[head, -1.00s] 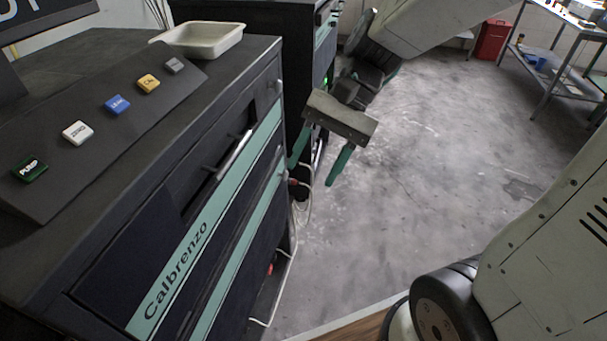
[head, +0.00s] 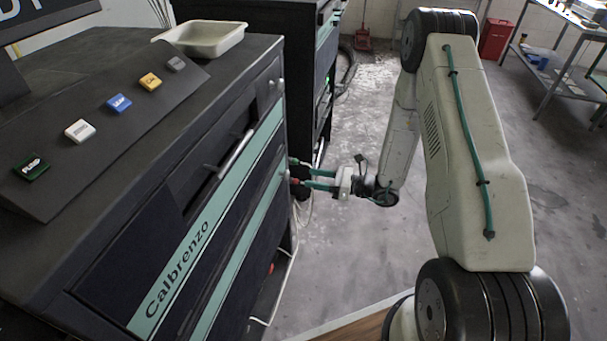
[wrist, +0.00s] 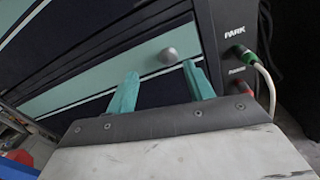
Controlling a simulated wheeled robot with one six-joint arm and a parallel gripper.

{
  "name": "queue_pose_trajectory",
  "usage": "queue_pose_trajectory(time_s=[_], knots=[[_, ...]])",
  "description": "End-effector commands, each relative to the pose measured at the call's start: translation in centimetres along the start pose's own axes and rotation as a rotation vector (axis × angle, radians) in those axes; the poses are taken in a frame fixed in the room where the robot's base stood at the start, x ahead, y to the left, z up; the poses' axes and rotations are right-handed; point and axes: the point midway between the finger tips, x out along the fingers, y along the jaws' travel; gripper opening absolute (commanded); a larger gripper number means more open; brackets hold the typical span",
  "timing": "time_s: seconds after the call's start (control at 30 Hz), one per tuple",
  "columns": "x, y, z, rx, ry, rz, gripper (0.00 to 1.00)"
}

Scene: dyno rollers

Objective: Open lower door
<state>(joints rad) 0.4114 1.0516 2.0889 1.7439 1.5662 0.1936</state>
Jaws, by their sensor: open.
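The dark cabinet marked Calbrenzo (head: 185,265) stands at the left in the head view. Its lower door (head: 246,255) has a teal strip along the top and looks shut. In the wrist view, a round grey knob (wrist: 168,55) sits on a teal strip (wrist: 80,92). My gripper (head: 294,171) is at the cabinet's far front corner, its teal fingers pointing at the cabinet. In the wrist view, my gripper (wrist: 161,71) is open and empty. The knob appears between and just beyond the fingertips, apparently untouched. The head view does not show this knob clearly.
An upper bar handle (head: 236,155) is on the cabinet front. A green plug with a pale cable (wrist: 246,54) and a red plug (wrist: 240,84) sit on the cabinet side, right of the fingers. A second dark cabinet (head: 298,60) stands behind.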

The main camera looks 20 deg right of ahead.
Motion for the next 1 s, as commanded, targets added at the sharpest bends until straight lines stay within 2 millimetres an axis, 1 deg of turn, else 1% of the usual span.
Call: queue_pose_trajectory(time_s=[0.03,0.17,0.27,0.5,0.63,0.8,1.0], knots=[[-0.3,-0.4,-0.8,0.017,-0.006,-0.020,0.52],[0.1,-0.8,-1.5,0.032,-0.015,-0.043,0.52],[1.3,-0.8,-1.5,0.032,-0.015,-0.042,0.52],[5.3,-0.9,-1.4,0.031,-0.014,-0.041,0.52],[6.7,-1.0,-1.4,0.031,-0.013,-0.041,0.52],[7.4,-1.1,-1.3,0.032,-0.013,-0.041,0.52],[7.3,-1.1,-1.3,0.032,-0.014,-0.043,0.52]])
